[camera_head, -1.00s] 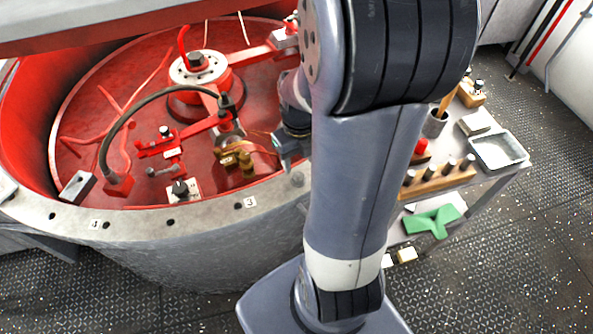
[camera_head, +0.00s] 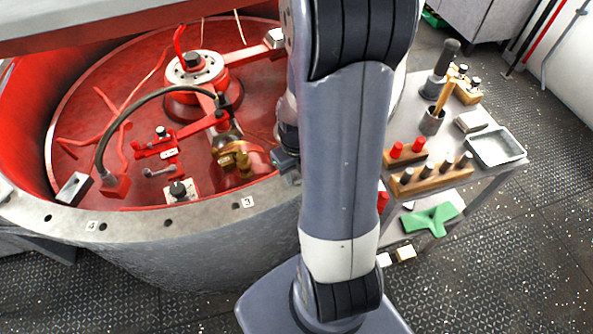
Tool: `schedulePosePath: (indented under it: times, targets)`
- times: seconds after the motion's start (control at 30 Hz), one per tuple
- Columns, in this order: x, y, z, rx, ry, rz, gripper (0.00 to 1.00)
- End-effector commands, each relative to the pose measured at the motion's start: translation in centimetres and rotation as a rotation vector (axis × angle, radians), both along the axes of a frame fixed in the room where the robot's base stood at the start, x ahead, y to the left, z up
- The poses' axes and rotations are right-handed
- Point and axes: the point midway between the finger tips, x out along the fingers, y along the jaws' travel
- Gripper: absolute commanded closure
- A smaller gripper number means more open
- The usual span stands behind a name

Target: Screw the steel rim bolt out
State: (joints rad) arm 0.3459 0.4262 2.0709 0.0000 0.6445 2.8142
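The grey metal rim (camera_head: 140,226) of the red-lined round vessel runs across the left half, with several dark holes and tags marked 3 and 4. I cannot make out a steel rim bolt; the rim right of tag 3 is hidden behind my arm. My gripper (camera_head: 286,160) shows only in part at the left edge of my arm, over the inner edge of the vessel near tag 3. Its fingers are too hidden and small to tell whether they are open or shut or hold anything.
Inside the vessel are a red hub (camera_head: 194,68), a curved dark hose (camera_head: 130,112) and brass fittings (camera_head: 236,160).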

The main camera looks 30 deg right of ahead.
Motion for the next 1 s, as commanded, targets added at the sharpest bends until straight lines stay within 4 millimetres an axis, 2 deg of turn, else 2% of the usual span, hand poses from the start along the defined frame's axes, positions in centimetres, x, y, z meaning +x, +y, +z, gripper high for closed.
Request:
schedulePosePath:
  times: [0.07, 0.33, 0.67, 1.0]
  targets:
    - [0.01, 0.0, 0.01, 0.0, 0.0, 0.0, 0.72]
    - [0.01, 0.0, 0.02, 0.0, 0.0, 0.0, 0.94]
    - [0.02, -0.02, -0.01, 0.0, -0.001, 0.045, 0.95]
    - [0.01, -0.06, -0.1, 0.0, 0.0, 0.279, 0.95]
